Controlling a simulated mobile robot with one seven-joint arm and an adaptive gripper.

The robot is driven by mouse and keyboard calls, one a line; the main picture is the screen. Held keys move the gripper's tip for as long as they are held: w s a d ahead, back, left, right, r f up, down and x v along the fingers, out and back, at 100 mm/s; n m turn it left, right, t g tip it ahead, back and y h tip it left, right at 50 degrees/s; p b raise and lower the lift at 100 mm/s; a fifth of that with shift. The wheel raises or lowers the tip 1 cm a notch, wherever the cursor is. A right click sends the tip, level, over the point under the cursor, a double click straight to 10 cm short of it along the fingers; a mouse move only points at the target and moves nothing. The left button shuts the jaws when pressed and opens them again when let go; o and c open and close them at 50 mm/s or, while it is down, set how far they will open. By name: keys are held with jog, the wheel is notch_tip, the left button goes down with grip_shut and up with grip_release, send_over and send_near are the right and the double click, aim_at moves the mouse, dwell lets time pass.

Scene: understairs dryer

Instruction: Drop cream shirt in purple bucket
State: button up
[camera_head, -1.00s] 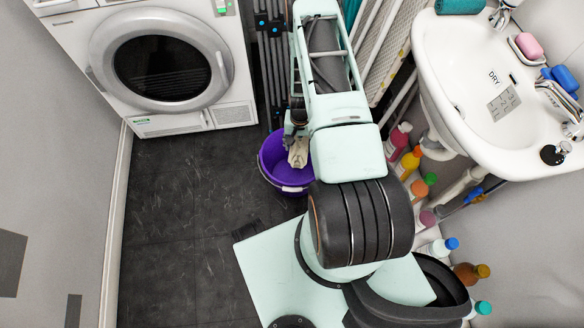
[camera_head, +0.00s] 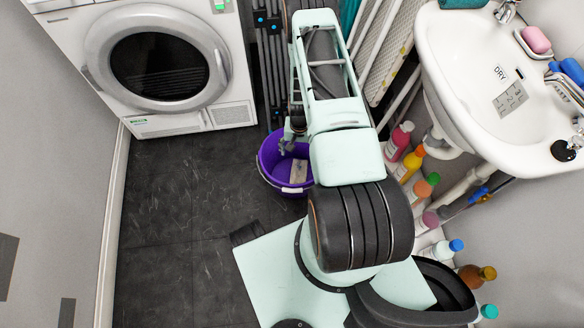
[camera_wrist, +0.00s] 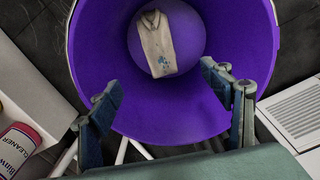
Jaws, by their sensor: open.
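The purple bucket (camera_head: 270,164) stands on the dark floor in the head view, partly hidden by my arm. It fills the upper middle of the wrist view (camera_wrist: 238,60). The cream shirt (camera_wrist: 157,42) lies inside on the bucket's bottom, with small blue marks near its lower end. A pale part of the shirt (camera_head: 299,171) shows inside the bucket in the head view. My gripper (camera_wrist: 160,84) is open and empty, its two fingers apart over the near side of the bucket. The shirt is apart from the fingers.
A white dryer (camera_head: 158,60) stands at the upper left. A white sink (camera_head: 490,80) is at the upper right, with several coloured bottles (camera_head: 412,165) below it. Grey rails and a folded rack stand behind my arm. The dark floor (camera_head: 180,210) left of the bucket is clear.

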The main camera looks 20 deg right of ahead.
notch_tip(320, 180, up, 12)
dwell(0.7)
dwell(0.4)
